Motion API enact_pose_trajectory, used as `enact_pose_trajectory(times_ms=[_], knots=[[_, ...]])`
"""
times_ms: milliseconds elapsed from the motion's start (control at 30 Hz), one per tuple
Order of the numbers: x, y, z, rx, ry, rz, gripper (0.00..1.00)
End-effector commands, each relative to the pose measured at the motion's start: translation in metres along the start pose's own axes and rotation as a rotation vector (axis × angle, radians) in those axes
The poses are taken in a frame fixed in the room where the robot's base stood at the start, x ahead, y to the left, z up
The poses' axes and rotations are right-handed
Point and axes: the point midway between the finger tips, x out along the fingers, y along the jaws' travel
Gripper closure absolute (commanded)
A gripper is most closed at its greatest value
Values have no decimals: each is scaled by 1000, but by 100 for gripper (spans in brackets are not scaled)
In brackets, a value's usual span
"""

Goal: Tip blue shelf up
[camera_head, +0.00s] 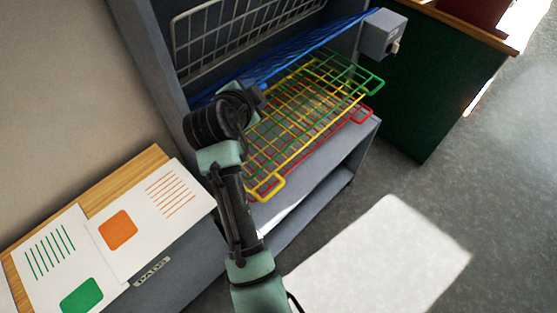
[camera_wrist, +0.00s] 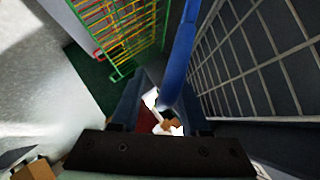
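The blue shelf (camera_head: 318,42) is a wire rack in the grey rack unit. It stands partly tilted up, between a raised white rack behind it and lower coloured racks. My gripper (camera_head: 258,92) is at its near left end, and the arm hides part of that end. In the wrist view the blue shelf (camera_wrist: 180,52) shows edge-on as a thick bar running down between the fingers. My gripper there (camera_wrist: 160,112) has its fingers apart, with a gap beside the bar. Whether a finger touches the bar is unclear.
Green (camera_head: 372,84), yellow (camera_head: 268,186) and red (camera_head: 362,116) wire racks lie lowered below. The white wire rack (camera_head: 240,38) is raised close behind. A grey box (camera_head: 383,34) sits at the unit's far side. Paper sheets (camera_head: 150,215) lie at left. Floor at right is clear.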

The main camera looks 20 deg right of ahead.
Motion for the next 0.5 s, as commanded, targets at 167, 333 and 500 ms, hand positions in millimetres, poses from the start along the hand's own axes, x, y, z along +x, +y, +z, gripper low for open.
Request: enact_pose_trajectory(times_ms=[167,333,500], knots=[[13,41,13,87,-1,-82,55],[22,65,21,157,-1,-154,55],[30,87,30,218,-1,-216,55]])
